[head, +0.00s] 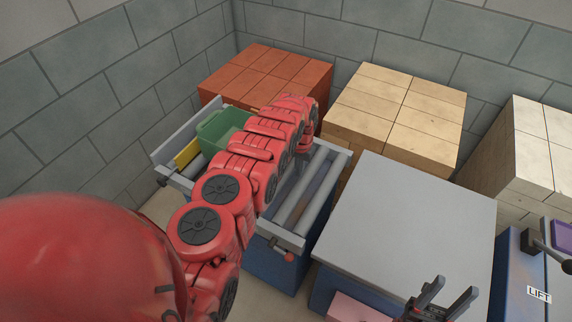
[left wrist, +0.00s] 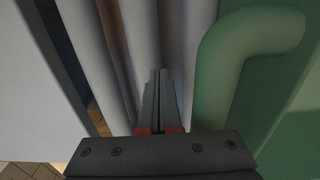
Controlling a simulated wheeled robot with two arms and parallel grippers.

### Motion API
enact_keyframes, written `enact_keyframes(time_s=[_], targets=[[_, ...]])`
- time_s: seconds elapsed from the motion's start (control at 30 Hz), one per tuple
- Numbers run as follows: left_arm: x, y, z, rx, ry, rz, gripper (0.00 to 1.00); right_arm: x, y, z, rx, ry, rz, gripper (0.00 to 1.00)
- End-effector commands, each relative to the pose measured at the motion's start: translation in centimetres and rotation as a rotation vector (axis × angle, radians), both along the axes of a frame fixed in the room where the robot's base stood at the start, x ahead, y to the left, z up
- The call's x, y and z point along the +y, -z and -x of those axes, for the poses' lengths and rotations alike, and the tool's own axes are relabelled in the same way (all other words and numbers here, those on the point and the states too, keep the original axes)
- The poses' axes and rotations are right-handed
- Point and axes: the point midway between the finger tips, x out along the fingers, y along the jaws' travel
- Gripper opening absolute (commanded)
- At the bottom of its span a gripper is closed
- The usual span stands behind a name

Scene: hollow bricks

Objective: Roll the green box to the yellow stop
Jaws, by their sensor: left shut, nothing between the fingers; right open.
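The green box (head: 216,132) sits on the roller conveyor (head: 287,241) near its left end, partly hidden behind my left arm. The yellow stop (head: 187,155) stands just left of the box; whether they touch is hard to tell. In the left wrist view the green box (left wrist: 278,85) fills the right side, with a rounded green rim or handle. My left gripper (left wrist: 160,80) is shut and empty, beside the box above grey rollers; contact is unclear. Its fingers are hidden in the head view. My right gripper (head: 447,293) is open and empty at the lower right.
Stacks of red bricks (head: 265,68), tan bricks (head: 390,105) and white bricks (head: 540,140) stand along the grey block wall. A clear grey table top (head: 410,210) is right of the conveyor. A pink block (head: 355,307) and a blue LIFT post (head: 520,275) are in front.

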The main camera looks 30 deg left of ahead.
Motion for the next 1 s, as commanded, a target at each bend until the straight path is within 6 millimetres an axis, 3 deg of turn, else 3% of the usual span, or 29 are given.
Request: enact_keyframes(time_s=[0.37,1.0], targets=[[-1.0,-0.3,0.0,0.0,-0.001,0.0,0.0,0.0,-0.6,0.0,0.0,0.0,0.0,0.5],[-1.0,-7.0,0.0,0.0,0.0,0.0,0.0,0.0,-4.4,0.0,0.0,0.0,0.0,0.5]])
